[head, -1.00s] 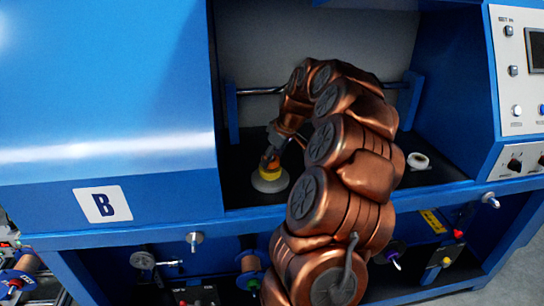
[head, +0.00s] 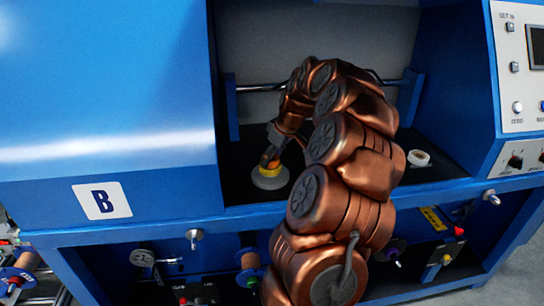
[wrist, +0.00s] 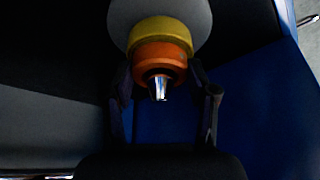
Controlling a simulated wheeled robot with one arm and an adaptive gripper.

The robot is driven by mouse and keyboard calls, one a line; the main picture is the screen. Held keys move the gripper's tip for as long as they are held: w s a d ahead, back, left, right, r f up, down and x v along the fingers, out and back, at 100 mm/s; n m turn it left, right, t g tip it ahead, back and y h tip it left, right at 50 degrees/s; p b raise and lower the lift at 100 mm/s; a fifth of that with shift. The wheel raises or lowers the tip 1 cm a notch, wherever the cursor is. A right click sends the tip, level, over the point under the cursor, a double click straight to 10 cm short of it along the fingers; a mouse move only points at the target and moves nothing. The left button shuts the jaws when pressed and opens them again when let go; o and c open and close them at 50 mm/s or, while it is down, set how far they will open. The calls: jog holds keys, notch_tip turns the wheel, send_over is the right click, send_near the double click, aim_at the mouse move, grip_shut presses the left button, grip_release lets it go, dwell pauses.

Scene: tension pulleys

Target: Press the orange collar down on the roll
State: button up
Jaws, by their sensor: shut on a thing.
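The orange collar (wrist: 160,56) sits between the fingers of my gripper (wrist: 162,80) in the wrist view, with a shiny metal tip in its middle. A yellow ring lies directly behind the collar, against the pale grey roll (wrist: 150,14). In the head view the roll (head: 270,182) stands on the dark floor of the blue machine's bay, with the yellow ring on top. My gripper (head: 271,158) reaches down to it from above, shut on the orange collar. Whether the collar is fully seated cannot be told.
A white tape roll (head: 418,158) lies on the bay floor to the right of my arm. A horizontal metal bar (head: 260,89) crosses the bay behind. Blue walls stand on both sides, and a control panel (head: 515,80) is at the right.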

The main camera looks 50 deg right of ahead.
jog(key=o, duration=1.2)
jog(key=shift+f, duration=0.1)
jog(key=shift+o, duration=0.2)
jog(key=v, duration=1.2)
jog(key=shift+w, duration=0.1)
jog(key=s+a+n+g+y+p, duration=0.1)
jog(key=s+a+g, duration=0.1)
jog(key=a, duration=1.2)
jog(key=s+a+g+p, duration=0.1)
jog(key=s+a+p, duration=0.1)
jog(key=a, duration=1.3)
jog(key=s+a+f+m+g, duration=0.1)
jog(key=s+a+f, duration=0.1)
jog(key=s, duration=0.5)
jog(key=s+a+f+g+h+p, duration=0.1)
jog(key=s+a+f, duration=0.2)
jog(key=s, duration=0.4)
jog(key=s+a+f+m+g, duration=0.1)
jog(key=s+a+f, duration=0.2)
jog(key=s, duration=0.4)
jog(key=shift+a+m+h+p, duration=0.3)
jog(key=shift+a+p, duration=0.05)
jog(key=shift+a, duration=0.2)
